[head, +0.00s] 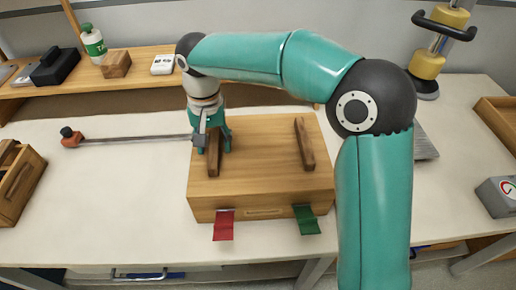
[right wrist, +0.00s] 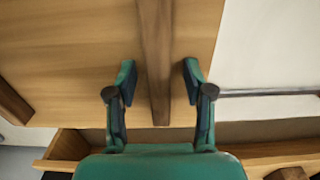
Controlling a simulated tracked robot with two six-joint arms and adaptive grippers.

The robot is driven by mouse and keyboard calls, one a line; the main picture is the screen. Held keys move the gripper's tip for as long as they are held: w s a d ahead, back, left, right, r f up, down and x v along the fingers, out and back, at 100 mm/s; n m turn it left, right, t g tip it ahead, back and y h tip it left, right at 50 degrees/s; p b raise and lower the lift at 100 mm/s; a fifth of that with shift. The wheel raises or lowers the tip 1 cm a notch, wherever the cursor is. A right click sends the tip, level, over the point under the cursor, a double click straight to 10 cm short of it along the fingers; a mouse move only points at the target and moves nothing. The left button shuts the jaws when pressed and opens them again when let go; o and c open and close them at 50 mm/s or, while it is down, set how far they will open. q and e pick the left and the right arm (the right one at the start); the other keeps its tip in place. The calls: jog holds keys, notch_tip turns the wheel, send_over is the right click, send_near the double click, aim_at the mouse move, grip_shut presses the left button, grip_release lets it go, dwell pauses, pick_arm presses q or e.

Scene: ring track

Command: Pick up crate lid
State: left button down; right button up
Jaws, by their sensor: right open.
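A wooden crate (head: 285,204) stands on the white bench, its flat wooden lid (head: 258,153) on top. The lid carries two darker wooden strips, a left one (head: 214,160) and a right one (head: 304,143). My right gripper (head: 215,145) reaches down over the left strip. In the right wrist view my open right gripper (right wrist: 159,72) has one finger on each side of a strip (right wrist: 156,45), with a gap on both sides. The lid (right wrist: 90,30) fills much of that view. My left gripper is not in view.
A long bar clamp (head: 130,139) lies left of the crate, its end close to my right gripper. A red tab (head: 223,225) and a green tab (head: 306,220) hang at the crate's front. A shelf (head: 140,83) with a bottle (head: 92,43) runs behind. A wooden box (head: 20,180) stands far left.

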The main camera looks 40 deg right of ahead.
grip_shut()
jog(key=shift+r, duration=0.1)
dwell(0.5)
